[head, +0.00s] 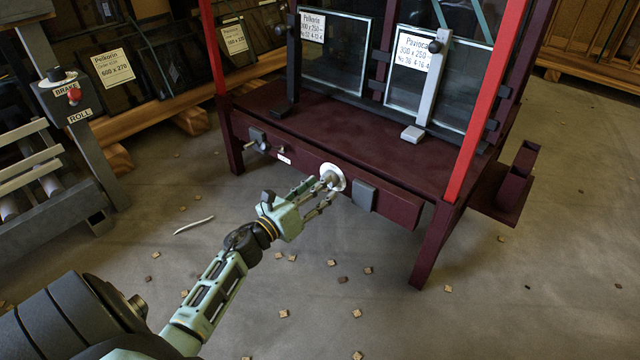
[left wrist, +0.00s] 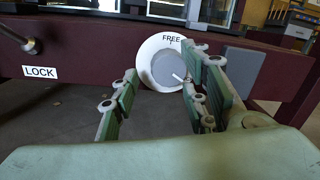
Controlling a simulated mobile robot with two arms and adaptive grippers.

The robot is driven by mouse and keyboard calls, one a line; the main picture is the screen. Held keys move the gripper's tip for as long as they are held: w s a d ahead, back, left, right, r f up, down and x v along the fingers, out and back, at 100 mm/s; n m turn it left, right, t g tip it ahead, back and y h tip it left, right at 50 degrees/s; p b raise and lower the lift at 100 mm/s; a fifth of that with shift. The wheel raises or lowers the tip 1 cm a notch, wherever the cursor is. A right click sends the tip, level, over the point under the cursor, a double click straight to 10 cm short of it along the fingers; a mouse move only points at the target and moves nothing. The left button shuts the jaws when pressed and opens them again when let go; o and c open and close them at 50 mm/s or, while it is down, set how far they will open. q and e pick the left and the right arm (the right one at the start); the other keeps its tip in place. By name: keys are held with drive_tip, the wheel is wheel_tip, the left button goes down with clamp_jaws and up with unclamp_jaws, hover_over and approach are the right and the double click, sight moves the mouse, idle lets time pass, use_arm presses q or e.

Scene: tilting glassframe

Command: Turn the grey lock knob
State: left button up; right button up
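The grey lock knob (left wrist: 164,70) sits on a round white plate marked FREE (left wrist: 150,50) on the dark red front beam. A small white mark shows on its lower right. In the head view the white plate (head: 334,171) is partly behind my fingers. My left gripper (head: 322,189) is in front of the knob with its fingers apart. In the left wrist view the gripper (left wrist: 160,75) has one finger left of and below the knob, and the other overlapping its right edge. I cannot tell whether they touch it. My right gripper is out of view.
A LOCK label (left wrist: 40,72) is left of the knob; a grey block (head: 364,195) is right of it. The dark red frame (head: 300,120) holds labelled glass panes (head: 335,55). A roller stand (head: 70,110) is at left. Wood chips lie on the open floor.

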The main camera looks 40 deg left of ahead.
use_arm(q)
drive_tip(key=s+a, duration=0.1)
drive_tip(key=s, duration=0.9)
drive_tip(key=shift+a+f, duration=0.2)
drive_tip(key=shift+f, duration=0.2)
